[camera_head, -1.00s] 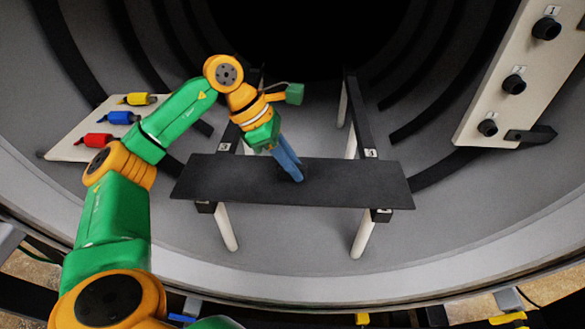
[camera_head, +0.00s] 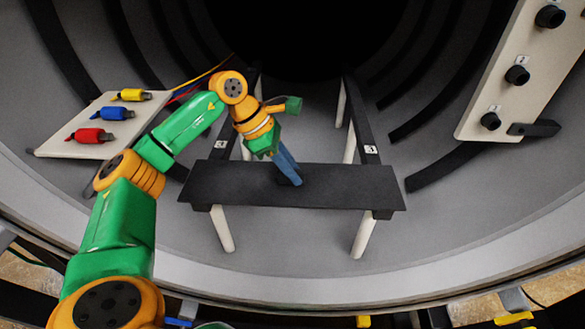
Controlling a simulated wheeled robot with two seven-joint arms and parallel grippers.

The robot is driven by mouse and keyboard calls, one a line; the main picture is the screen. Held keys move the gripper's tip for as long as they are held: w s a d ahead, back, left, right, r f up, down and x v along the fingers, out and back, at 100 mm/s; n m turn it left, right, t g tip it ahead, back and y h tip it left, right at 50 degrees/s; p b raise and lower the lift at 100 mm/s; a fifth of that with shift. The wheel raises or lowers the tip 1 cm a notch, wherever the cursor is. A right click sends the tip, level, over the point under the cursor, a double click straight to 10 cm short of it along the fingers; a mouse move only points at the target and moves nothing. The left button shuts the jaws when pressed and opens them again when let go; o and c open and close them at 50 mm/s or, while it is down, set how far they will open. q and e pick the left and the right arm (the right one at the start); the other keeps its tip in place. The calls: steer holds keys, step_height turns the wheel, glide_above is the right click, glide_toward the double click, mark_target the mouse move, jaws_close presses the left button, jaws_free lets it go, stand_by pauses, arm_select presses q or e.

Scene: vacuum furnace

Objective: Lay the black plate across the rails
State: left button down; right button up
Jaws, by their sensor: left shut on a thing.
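The black plate (camera_head: 345,187) is a long dark board lying crosswise over the near ends of the two rails. The left rail (camera_head: 221,147) and the right rail (camera_head: 366,132) are dark bars on white legs, running back into the chamber. My left gripper (camera_head: 290,178) has blue fingers and is shut on the black plate, left of its middle. The fingertips meet the plate's top side. Whether the plate fully rests on both rails cannot be told exactly. My right gripper is not in view.
A white board (camera_head: 75,148) at the left carries yellow (camera_head: 132,95), blue (camera_head: 113,113) and red (camera_head: 90,135) plugs. A pale panel (camera_head: 503,100) with black sockets stands at the right. The curved chamber wall surrounds the rails. The floor between the legs is clear.

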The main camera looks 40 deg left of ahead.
arm_select(q)
steer(key=shift+f+b, duration=0.35)
stand_by(0.3)
steer(key=c, duration=0.8)
jaws_free()
steer(key=shift+o, duration=0.4)
steer(key=shift+s, duration=0.15)
steer(key=v, duration=0.7)
steer(key=shift+s+r, duration=0.1)
